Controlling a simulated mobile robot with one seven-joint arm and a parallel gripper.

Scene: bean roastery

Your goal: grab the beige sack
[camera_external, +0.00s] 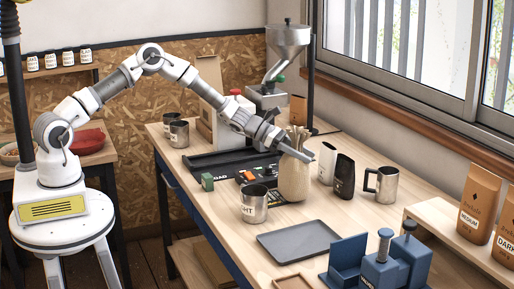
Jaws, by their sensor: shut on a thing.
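The beige sack (293,182) stands upright on the wooden table, its gathered top fanning out above my gripper. My gripper (298,154) comes in from the left and is shut on the neck of the sack. The jaws hide part of the neck. The sack's base appears to be on or very near the tabletop; I cannot tell if there is a gap.
A steel mug (254,205) stands close at the sack's front left. A grey tray (299,241) and blue stand (372,265) lie in front.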

